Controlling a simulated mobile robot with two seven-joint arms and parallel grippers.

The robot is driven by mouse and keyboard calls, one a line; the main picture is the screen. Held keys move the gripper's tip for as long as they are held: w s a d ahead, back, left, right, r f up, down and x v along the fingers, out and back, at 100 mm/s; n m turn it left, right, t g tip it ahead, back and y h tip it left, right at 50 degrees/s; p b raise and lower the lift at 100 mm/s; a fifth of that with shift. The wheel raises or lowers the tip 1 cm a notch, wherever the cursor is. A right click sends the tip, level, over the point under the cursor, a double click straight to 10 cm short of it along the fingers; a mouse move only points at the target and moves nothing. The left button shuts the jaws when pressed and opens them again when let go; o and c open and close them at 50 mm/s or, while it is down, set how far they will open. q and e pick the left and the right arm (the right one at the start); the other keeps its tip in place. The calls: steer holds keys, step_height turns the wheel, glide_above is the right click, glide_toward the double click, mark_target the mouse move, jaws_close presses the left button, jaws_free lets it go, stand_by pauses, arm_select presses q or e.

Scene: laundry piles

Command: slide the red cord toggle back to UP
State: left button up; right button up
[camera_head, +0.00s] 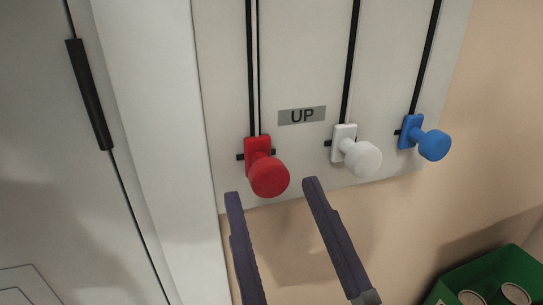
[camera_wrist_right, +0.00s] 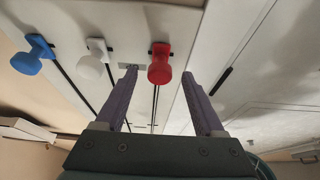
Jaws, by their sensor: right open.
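The red cord toggle (camera_head: 268,176) has a round knob on a small red plate, at the lower end of a pair of dark vertical lines on a pale panel (camera_head: 300,60). In the right wrist view the red toggle (camera_wrist_right: 159,66) appears between the fingertips (camera_wrist_right: 160,76). I cannot tell the exact depth gap. My left gripper is not in view.
A white toggle (camera_head: 358,154) and a blue toggle (camera_head: 430,143) are to the right on their own dark lines. A green crate (camera_head: 452,287) with cans is at the lower right. A pale door with a dark handle (camera_head: 90,95) is at the left.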

steer(key=v, duration=0.6)
steer(key=shift+s, duration=0.25)
steer(key=shift+d, duration=0.1)
